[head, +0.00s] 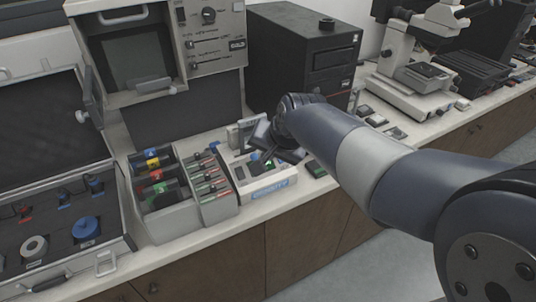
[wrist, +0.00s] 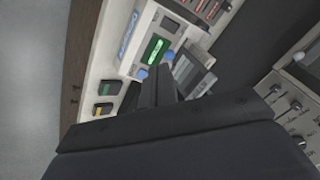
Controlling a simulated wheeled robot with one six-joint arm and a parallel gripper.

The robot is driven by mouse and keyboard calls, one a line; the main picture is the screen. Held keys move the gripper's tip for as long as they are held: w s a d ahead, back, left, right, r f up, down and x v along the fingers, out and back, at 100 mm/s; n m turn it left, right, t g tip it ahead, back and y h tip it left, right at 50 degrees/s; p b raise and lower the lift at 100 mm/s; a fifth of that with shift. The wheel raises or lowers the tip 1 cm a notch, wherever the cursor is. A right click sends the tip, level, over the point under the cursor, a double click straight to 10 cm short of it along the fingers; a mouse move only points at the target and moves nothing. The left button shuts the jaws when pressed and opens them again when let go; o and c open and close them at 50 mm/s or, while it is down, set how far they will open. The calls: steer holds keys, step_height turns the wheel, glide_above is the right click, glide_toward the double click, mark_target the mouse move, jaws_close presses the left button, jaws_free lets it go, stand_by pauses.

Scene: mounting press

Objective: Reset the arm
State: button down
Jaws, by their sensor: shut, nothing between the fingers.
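My arm reaches in from the right in the head view, with my gripper (head: 268,158) over a small white device with a green-lit display (head: 262,184) on the bench. In the wrist view my gripper (wrist: 155,72) shows as dark fingers closed together with nothing between them. The fingertips point toward the white device, whose green display (wrist: 156,49) is lit. Whether the fingertips touch the device cannot be told. My wrist hides part of the bench behind it in the head view.
The mounting press (head: 160,45), with its door open, stands at the back left. An open case (head: 60,230) with round parts lies at the left. A black box (head: 290,60) and a microscope (head: 420,70) stand behind.

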steer(key=w+f, duration=0.7)
steer(key=f, duration=0.1)
steer(key=shift+f, duration=0.3)
stand_by(0.3)
steer(key=shift+d, duration=0.15)
